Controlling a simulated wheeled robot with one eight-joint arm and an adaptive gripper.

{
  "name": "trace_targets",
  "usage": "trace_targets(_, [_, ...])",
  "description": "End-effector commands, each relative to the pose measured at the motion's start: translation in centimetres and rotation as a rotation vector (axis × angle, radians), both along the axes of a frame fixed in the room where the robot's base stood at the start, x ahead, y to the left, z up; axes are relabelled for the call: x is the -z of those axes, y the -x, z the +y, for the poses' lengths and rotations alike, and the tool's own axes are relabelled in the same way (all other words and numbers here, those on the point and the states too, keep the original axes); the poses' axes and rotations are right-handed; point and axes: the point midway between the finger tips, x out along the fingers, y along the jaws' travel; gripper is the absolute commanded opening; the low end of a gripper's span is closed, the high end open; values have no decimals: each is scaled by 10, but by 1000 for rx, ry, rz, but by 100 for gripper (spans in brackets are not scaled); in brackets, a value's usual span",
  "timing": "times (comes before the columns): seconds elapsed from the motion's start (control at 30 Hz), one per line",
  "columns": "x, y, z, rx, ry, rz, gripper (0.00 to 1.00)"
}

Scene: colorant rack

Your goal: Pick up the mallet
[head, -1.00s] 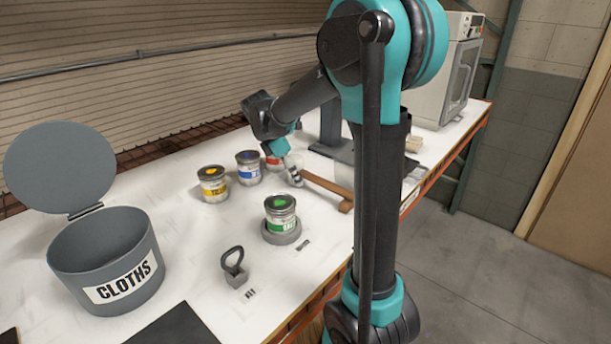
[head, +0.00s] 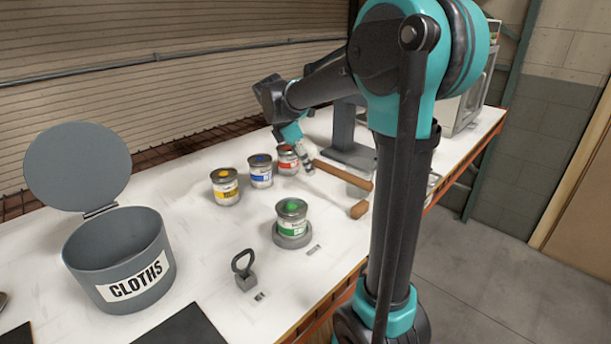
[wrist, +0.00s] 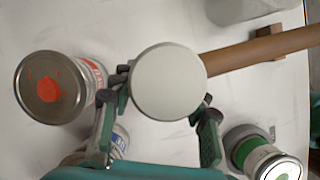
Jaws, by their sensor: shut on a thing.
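The mallet has a pale round head (wrist: 168,82) and a brown wooden handle (head: 343,175). In the wrist view my gripper (wrist: 164,97) has a finger on each side of the head and is shut on it. The handle (wrist: 262,48) runs off to the right. In the head view my gripper (head: 305,150) holds the mallet above the bench, just right of the red tin, with the handle pointing right. A small wooden block (head: 359,209) sits on the bench below the handle's end, apart from it.
A red tin (head: 287,160), blue tin (head: 261,172) and yellow tin (head: 225,188) stand in a row close by. A green tin (head: 291,215) stands on a grey disc. A ringed weight (head: 244,271) and the cloths bin (head: 120,260) are nearer. A grey stand (head: 347,135) is behind.

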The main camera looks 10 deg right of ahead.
Motion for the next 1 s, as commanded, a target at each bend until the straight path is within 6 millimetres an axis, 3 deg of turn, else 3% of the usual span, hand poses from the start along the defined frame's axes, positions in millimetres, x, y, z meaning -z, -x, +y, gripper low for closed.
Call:
trace_targets(0.2, [-63, 1, 0, 0, 0, 0, 11])
trace_targets(0.5, [-126, 0, 0, 0, 0, 0, 11])
trace_targets(0.7, [-144, 0, 0, 0, 0, 0, 11])
trace_targets(1.0, [-148, 0, 0, 0, 0, 0, 11])
